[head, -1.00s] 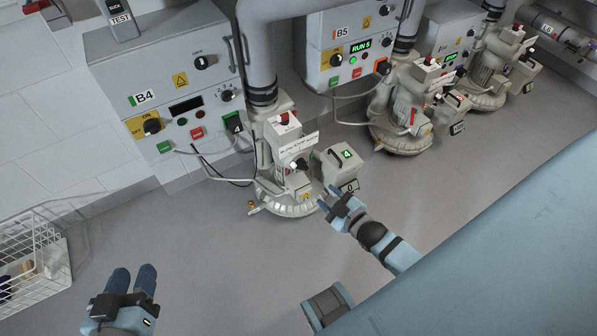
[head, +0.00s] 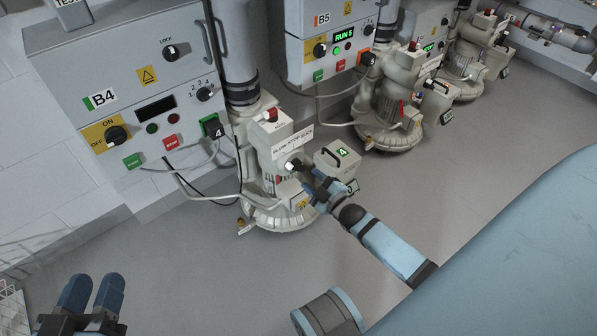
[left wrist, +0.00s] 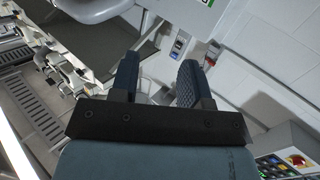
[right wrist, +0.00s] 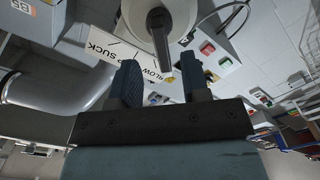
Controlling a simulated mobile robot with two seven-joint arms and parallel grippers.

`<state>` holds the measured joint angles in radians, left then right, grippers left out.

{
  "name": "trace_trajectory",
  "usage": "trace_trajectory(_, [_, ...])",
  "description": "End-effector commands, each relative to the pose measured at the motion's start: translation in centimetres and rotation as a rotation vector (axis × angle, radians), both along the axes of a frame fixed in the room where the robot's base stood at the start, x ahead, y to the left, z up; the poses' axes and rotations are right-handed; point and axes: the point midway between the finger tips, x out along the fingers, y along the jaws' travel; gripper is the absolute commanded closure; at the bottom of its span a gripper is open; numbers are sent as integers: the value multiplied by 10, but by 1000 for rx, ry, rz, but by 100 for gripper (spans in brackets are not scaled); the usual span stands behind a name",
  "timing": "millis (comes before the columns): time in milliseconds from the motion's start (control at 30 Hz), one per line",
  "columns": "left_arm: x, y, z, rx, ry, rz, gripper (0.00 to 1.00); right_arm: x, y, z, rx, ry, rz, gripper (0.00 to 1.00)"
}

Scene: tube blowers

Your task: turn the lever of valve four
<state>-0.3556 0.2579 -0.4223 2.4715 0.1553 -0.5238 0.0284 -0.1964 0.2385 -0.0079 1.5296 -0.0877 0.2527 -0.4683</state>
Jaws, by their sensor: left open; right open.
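The station marked 4 has a pale valve unit (head: 275,165) with a BLOW STOP SUCK label and a red-topped box. Its lever hub (head: 292,166) faces my right gripper. In the right wrist view the dark lever (right wrist: 159,35) hangs from a round pale hub, its end near the gap between my fingers. I cannot tell whether they touch it. My right gripper (head: 318,188) is open, just right of and below the lever in the head view; it also shows in the right wrist view (right wrist: 159,80). My left gripper (head: 92,294) is open and empty at lower left, far from the valve.
The B4 control box (head: 135,100) stands left of the valve, with cables hanging below it. A small box marked 4 (head: 338,160) stands close behind my right gripper. The B5 unit (head: 395,110) is further right. Grey floor (head: 200,290) is clear in front.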

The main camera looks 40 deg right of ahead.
Motion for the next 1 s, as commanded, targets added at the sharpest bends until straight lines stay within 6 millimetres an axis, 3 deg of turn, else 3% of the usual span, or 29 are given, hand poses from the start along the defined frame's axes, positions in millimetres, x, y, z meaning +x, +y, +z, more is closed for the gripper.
trace_trajectory(100, [5, 3, -3, 31, -58, 2, 57, 26, 2, -4, 0, -2, 1, 57])
trace_trajectory(300, [11, 7, -1, 73, -131, 6, 57, 55, 4, -3, 0, 0, 0, 57])
trace_trajectory(500, [13, 8, 1, 89, -161, 9, 57, 66, 5, -1, 0, 1, 1, 57])
trace_trajectory(767, [14, 8, 5, 98, -173, 5, 57, 67, 5, 0, 0, 1, 0, 57])
trace_trajectory(900, [14, 9, 4, 100, -173, 5, 57, 67, 5, 0, 0, 1, 0, 88])
trace_trajectory(1000, [14, 9, 4, 99, -172, 5, 57, 67, 5, 0, 1, 1, 0, 88])
